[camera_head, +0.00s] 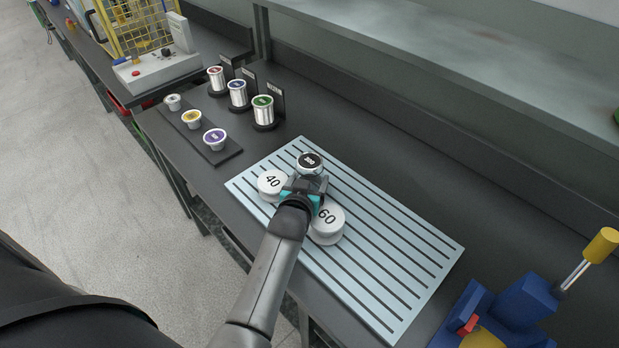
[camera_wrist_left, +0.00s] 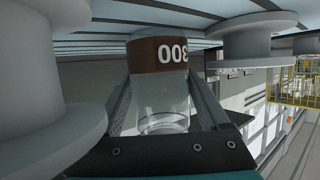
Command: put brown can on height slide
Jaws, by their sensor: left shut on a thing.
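My left gripper (camera_head: 303,188) is over the slatted light-blue rack, shut on the small can marked 300 (camera_head: 311,161), whose top is dark in the head view. In the left wrist view this can (camera_wrist_left: 160,55) has a brown band and a clear, glassy lower part between the two fingers (camera_wrist_left: 166,115). The gripper hides part of it in the head view. I cannot tell which thing in view is the height slide. My right gripper is not in view.
White spools marked 40 (camera_head: 270,184) and 60 (camera_head: 327,222) stand close on both sides of the gripper on the rack (camera_head: 400,250). Several cans stand at the back left, with small cups on a dark strip (camera_head: 228,153). A blue device (camera_head: 525,305) sits at the right.

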